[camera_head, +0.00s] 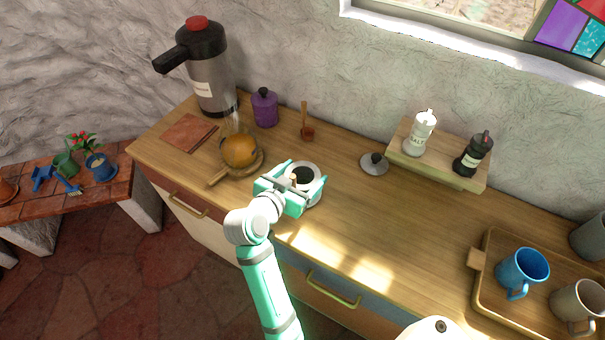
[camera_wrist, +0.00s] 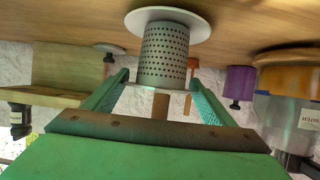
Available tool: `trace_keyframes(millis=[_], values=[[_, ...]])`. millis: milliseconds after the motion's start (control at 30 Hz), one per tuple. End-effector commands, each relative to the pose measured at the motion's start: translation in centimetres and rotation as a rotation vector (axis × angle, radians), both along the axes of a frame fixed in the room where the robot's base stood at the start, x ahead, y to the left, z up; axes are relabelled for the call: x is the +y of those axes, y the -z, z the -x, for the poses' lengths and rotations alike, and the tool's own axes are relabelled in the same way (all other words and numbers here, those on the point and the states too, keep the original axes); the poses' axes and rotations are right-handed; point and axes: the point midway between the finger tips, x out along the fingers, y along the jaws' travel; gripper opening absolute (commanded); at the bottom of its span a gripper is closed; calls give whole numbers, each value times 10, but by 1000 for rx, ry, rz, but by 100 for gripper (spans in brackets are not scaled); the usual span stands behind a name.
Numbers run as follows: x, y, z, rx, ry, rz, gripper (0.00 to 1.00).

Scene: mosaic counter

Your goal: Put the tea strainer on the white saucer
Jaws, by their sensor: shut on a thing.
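The tea strainer (camera_wrist: 165,55) is a pale grey perforated cylinder with a flat rim and a wooden handle. In the head view its dark opening (camera_head: 303,175) shows between my fingers. My gripper (camera_head: 292,187) is shut on the strainer, with one green finger on each side in the wrist view (camera_wrist: 160,82). The white saucer (camera_wrist: 135,20) is a round disc directly at the strainer's base, against the counter. In the head view the saucer is mostly hidden by my gripper and the strainer. I cannot tell whether the strainer's base rests on it or hovers just above.
On the wooden counter (camera_head: 350,225), a round board with an orange-brown pot (camera_head: 240,150) stands left. A purple canister (camera_head: 264,108), a small red-brown pot (camera_head: 307,134) and a grey lid (camera_head: 374,164) are behind. A shaker shelf (camera_head: 440,165) and mug tray (camera_head: 490,290) are right.

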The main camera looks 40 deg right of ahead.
Motion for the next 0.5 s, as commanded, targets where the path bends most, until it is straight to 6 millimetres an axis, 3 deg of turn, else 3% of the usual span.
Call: trace_keyframes(millis=[67,100,133,500], values=[[0,2,0,1,0,0,52],[0,2,0,0,0,-1,87],[0,2,0,1,1,-1,95],[1,-1,-1,-1,-2,0,97]])
